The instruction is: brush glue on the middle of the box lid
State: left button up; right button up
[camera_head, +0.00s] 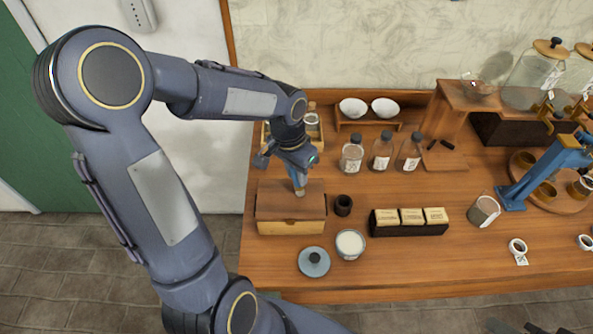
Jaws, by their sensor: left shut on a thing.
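The box (291,228) stands near the left end of the wooden table, with its brown lid (275,206) closed on top. My left gripper (299,177) is above the back half of the lid, pointing down. It is shut on a brush (300,190), whose tip is at or just above the lid, right of its middle; I cannot tell whether it touches. An open jar of white stuff (350,243), likely the glue, stands in front and right of the box. A grey-blue round lid with a knob (314,262) lies beside the jar. My right gripper does not show clearly.
A small dark cup (343,205) stands close to the box's right side. A dark tray (408,230) holds several labelled packets. Stoppered bottles (381,151) and two white bowls (353,108) stand behind. A blue stand (513,196) is at the right. The front table strip is mostly clear.

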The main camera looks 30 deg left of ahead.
pick_arm(q)
jog(key=shift+f, duration=0.25)
